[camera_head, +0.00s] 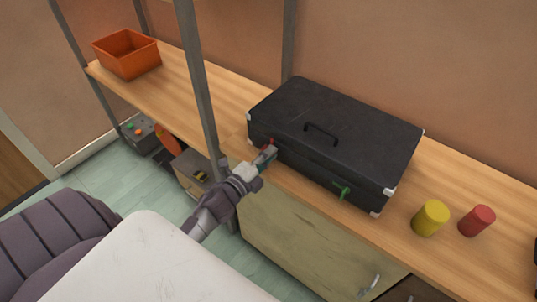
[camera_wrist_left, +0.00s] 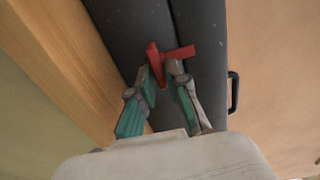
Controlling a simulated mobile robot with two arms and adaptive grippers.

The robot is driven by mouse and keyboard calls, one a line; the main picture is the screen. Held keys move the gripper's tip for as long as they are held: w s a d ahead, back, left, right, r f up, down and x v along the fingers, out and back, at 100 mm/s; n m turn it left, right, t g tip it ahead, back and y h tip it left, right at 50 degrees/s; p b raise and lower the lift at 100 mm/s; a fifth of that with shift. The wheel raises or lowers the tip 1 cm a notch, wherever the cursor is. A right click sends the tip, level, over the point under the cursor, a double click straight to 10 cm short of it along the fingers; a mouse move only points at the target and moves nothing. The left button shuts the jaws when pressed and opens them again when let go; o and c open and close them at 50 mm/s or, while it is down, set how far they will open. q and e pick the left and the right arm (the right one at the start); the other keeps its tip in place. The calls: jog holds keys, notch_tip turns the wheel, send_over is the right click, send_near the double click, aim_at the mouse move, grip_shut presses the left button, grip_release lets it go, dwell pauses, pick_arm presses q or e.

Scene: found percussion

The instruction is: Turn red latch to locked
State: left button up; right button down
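The black case (camera_head: 340,125) lies shut on the wooden counter, with silver corners and a top handle. Its red latch (camera_head: 271,142) is at the left of its front face, mostly hidden behind my left gripper (camera_head: 266,155). In the left wrist view, the red latch (camera_wrist_left: 178,53) has a bar pointing right and a short part reaching down between the fingertips of my left gripper (camera_wrist_left: 161,72). The fingertips are close on both sides of that part. I cannot tell whether they press on it. My right gripper is not in view.
A green latch (camera_head: 342,190) is at the right of the case front. A yellow cylinder (camera_head: 431,218) and a red cylinder (camera_head: 477,221) stand right of the case. An orange bin (camera_head: 127,54) is at the far left. A grey post (camera_head: 198,80) rises left of the case.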

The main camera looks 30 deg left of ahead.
pick_arm(q)
jog(key=shift+o, duration=1)
jog(key=shift+s, duration=0.15)
jog(key=s+a, duration=0.1)
jog(key=s, duration=1)
jog(key=shift+s, duration=0.35)
